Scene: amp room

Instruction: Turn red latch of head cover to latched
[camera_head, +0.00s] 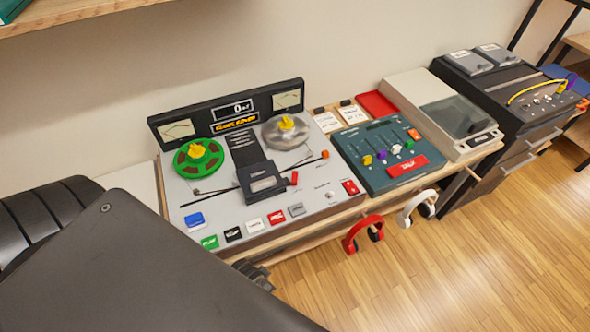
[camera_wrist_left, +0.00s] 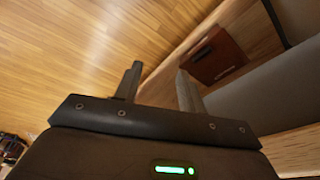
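The tape deck (camera_head: 325,203) lies on the bench with a green reel at left and a silver reel at right. Its dark head cover (camera_head: 262,183) sits between and below the reels. A small red latch (camera_head: 294,178) stands at the cover's right side; its exact position is too small to tell. My left arm fills the lower left of the head view, and part of the gripper shows below the deck's front edge. In the left wrist view my left gripper (camera_wrist_left: 158,85) has its two fingers apart with nothing between them. My right gripper is not in view.
A row of coloured buttons (camera_head: 255,225) lines the deck's front. A teal mixer (camera_head: 385,153) and a turntable (camera_head: 440,108) stand to the right. Red headphones (camera_head: 352,240) and white headphones (camera_head: 405,213) hang at the bench's front. The wooden floor (camera_head: 430,280) is clear.

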